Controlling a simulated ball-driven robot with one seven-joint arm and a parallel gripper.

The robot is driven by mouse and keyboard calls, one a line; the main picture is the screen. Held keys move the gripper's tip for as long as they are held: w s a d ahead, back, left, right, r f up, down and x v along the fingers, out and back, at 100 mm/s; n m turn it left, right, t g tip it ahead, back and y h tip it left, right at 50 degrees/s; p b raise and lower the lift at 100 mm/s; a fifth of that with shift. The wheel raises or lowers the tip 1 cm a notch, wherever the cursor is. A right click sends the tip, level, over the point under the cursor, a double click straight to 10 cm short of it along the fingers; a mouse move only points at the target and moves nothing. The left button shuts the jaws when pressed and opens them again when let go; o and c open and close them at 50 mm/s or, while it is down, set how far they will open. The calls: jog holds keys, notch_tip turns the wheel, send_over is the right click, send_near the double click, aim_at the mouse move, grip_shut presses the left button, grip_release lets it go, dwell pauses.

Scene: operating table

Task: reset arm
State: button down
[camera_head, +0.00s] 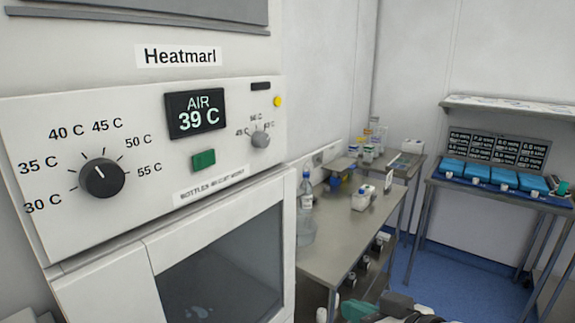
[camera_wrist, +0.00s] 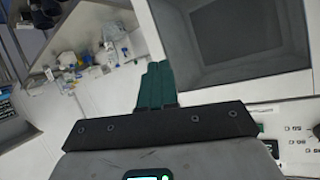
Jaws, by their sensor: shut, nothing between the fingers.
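My gripper (camera_wrist: 157,84) shows in the wrist view with its two green fingers together, shut and empty. Beyond it in that view are the dark window (camera_wrist: 235,35) and part of the control panel of the warming cabinet. The warming cabinet (camera_head: 140,230) fills the left of the head view, with a large black knob (camera_head: 102,178), a display (camera_head: 197,113) reading AIR 39 C and a green button (camera_head: 203,160).
A steel table (camera_head: 335,245) beside the cabinet holds a clear bottle (camera_head: 306,210), a white container (camera_head: 362,198) and other small items. A second table at the right carries several blue-lidded boxes (camera_head: 503,178). Blue floor (camera_head: 455,285) lies open between the tables.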

jog(key=s+d+f+m+g+h, duration=0.2)
jog(key=s+d+f, duration=0.3)
jog(key=f, duration=0.5)
jog(key=s+d+f+m+g+h, duration=0.1)
jog(key=s+d+f+g+h, duration=0.2)
jog(key=s+f, duration=0.5)
jog(key=s+d+f+g, duration=0.1)
jog(key=s+d+f, duration=0.1)
jog(key=s, duration=0.3)
jog(key=s+d+f+m+g+h, duration=0.1)
jog(key=s+d+f+g, duration=0.1)
jog(key=s+f, duration=0.3)
jog(key=s+d+f+g+h, duration=0.1)
jog(key=s+d+f, duration=0.2)
jog(key=s, duration=0.3)
jog(key=shift+s+d+f+m+g, duration=0.35)
jog(key=shift+d+f+m+g, duration=0.05)
jog(key=shift+d, duration=0.1)
jog(key=c, duration=1.8)
grip_release()
